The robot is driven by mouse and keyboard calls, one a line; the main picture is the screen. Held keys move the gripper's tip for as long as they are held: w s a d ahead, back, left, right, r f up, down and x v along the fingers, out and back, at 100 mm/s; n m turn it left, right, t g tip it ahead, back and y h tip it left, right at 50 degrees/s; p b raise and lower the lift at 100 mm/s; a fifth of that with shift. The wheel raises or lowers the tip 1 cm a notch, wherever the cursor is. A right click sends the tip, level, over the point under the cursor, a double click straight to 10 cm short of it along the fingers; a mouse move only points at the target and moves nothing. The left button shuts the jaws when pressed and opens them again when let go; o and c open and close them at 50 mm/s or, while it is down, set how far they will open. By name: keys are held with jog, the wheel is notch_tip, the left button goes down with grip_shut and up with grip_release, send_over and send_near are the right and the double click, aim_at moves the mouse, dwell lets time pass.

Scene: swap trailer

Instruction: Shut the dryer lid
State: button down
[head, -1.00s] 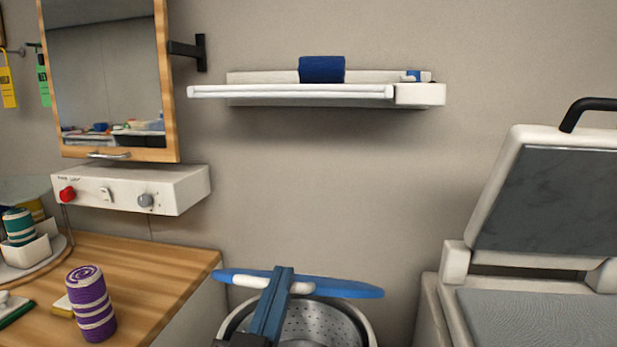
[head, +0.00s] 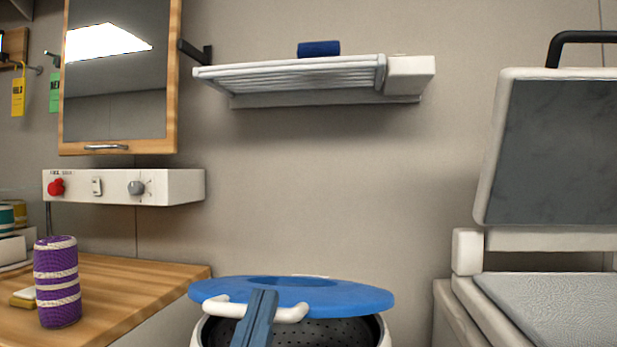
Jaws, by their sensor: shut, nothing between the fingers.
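The dryer lid (head: 350,296) is a blue disc with a white handle (head: 290,314) on its near side, low in the middle of the head view. It stands open above the round white dryer (head: 384,335). The dark, perforated drum (head: 335,331) shows below the lid. My gripper (head: 262,296) is the blue bar that rises from the bottom edge, shut and empty. It overlaps the handle and the lid's near part in the picture. I cannot tell whether it touches them. The lower part of the dryer is out of frame.
A wooden counter (head: 130,290) with a purple-and-white roll (head: 58,285) stands left. A white control box (head: 170,187) and a mirrored cabinet (head: 120,75) hang above it. A wall rack (head: 290,78) hangs above the dryer. A white press (head: 495,150) stands open at right.

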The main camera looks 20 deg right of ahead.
notch_tip(320, 180, down, 10)
jog(key=s+t+b, duration=0.1)
jog(key=b, duration=1.3)
jog(key=shift+a+f+h+b, duration=0.15)
jog(key=shift+a+h+b, duration=0.15)
jog(key=shift+a+h, duration=0.1)
